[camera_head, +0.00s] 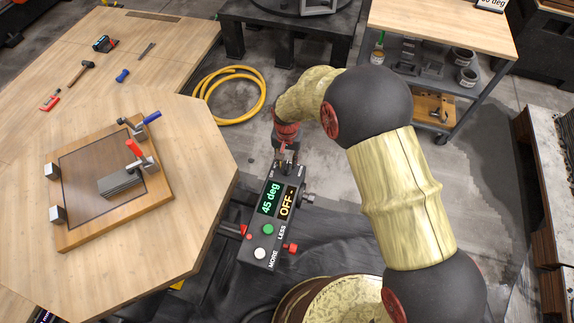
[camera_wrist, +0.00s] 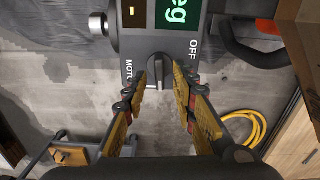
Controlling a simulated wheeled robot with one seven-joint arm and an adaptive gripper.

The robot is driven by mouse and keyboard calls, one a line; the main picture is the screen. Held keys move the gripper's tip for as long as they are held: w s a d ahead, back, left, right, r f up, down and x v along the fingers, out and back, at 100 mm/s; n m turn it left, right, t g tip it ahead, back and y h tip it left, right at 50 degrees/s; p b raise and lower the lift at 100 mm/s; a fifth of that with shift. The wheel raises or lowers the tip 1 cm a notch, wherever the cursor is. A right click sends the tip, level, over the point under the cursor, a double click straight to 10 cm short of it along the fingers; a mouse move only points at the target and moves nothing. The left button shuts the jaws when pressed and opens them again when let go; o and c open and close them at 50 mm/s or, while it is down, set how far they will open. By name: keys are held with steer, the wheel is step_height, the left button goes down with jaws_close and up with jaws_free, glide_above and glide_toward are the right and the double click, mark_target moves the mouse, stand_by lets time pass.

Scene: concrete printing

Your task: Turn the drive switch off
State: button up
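The control box (camera_head: 262,228) hangs beside the table, with a display reading "45 deg" and "OFF -". The drive switch is a dark knob (camera_wrist: 158,73) at the box's end, between the letters "MOTO" and the word "OFF" in the wrist view. Its grip ridge lies about upright in that view. My gripper (camera_wrist: 159,88) is open, one finger on each side of the knob; gaps show, and I cannot tell whether either tip touches it. In the head view my gripper (camera_head: 287,160) is at the box's far end and hides the knob.
A green button (camera_head: 268,229) and a white button (camera_head: 260,253) sit on the box's face. The wooden table (camera_head: 205,165) is left of it, bearing a clamped board (camera_head: 75,238). A yellow hose (camera_head: 262,99) lies on the floor beyond. A trolley (camera_head: 450,35) stands behind.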

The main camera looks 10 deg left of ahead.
step_height(320, 180, down, 2)
steer(key=c, duration=0.4)
jaws_close()
stand_by(0.3)
